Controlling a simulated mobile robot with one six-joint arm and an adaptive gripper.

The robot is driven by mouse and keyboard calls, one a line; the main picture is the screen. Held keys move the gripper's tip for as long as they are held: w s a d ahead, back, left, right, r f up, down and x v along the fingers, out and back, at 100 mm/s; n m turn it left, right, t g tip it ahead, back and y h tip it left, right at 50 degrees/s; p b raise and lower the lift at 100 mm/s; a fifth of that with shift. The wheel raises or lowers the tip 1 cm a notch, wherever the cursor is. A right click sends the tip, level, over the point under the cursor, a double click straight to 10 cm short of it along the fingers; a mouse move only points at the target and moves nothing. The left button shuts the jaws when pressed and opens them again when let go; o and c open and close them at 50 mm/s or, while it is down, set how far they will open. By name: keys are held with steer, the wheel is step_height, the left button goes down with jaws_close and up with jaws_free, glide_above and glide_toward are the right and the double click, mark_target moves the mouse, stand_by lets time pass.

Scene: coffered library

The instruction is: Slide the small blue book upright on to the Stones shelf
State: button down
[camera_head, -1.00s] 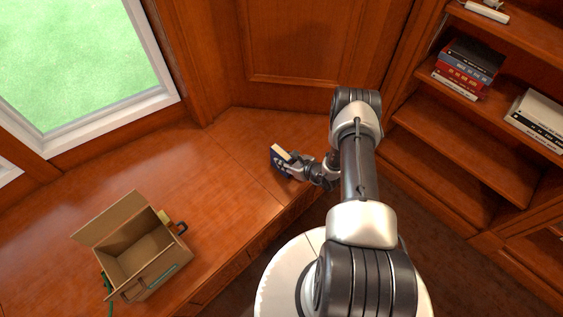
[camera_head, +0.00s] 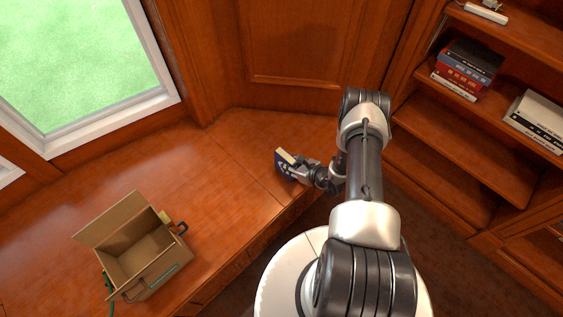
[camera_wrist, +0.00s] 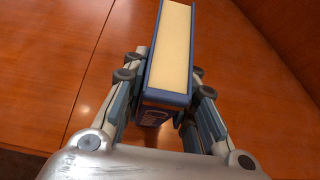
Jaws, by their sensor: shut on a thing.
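The small blue book (camera_head: 285,163) is in my gripper (camera_head: 295,171), above or at the wooden bench top near its front edge. In the wrist view the book (camera_wrist: 171,50) stands between the two fingers with its cream page edges facing the camera. My gripper (camera_wrist: 166,108) is shut on its sides in that view. The shelf unit (camera_head: 465,125) is at the right, with several boards. No label reading Stones can be made out, so I cannot tell which shelf that is.
An open cardboard box (camera_head: 140,255) sits on the bench (camera_head: 215,195) at the left. A stack of books (camera_head: 466,68) and some white books (camera_head: 538,120) lie on one shelf. The shelf board below (camera_head: 460,150) looks bare. A window is at upper left.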

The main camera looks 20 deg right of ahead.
steer(key=s+d+p, duration=0.1)
steer(key=s+d, duration=0.3)
steer(key=s, duration=0.8)
steer(key=shift+d, duration=0.15)
steer(key=shift+w, duration=0.1)
